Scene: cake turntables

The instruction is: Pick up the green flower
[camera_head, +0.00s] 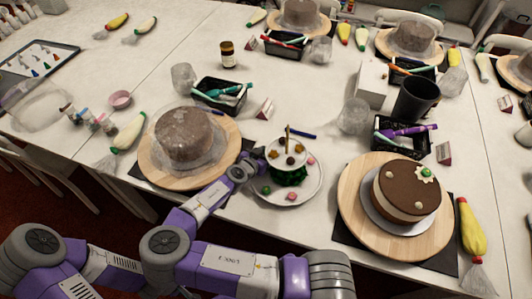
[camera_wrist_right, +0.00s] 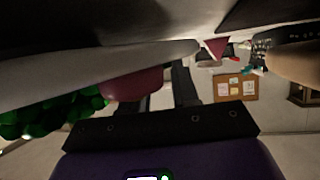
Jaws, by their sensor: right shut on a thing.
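A white plate (camera_head: 312,194) holds small pink, green and brown sweets around a dark green clustered piece (camera_head: 291,177) with a pale, dotted top. A green flower decoration (camera_head: 425,173) with white around it sits on the chocolate-topped cake (camera_head: 408,192) at the right. My right arm reaches to the left side of the plate, and its fingertips are hard to make out in the head view. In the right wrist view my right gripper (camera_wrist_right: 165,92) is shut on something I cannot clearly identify. A dark pink round thing (camera_wrist_right: 132,84) shows at the fingers, and green clusters (camera_wrist_right: 55,112) are at the left.
A brown cake (camera_head: 184,132) on a wooden turntable (camera_head: 217,162) stands close left of my arm. The chocolate cake's turntable (camera_head: 352,217) is right of the plate. Behind are a black basket (camera_head: 208,103), a clear cup (camera_head: 353,117) and a dark cup (camera_head: 417,101).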

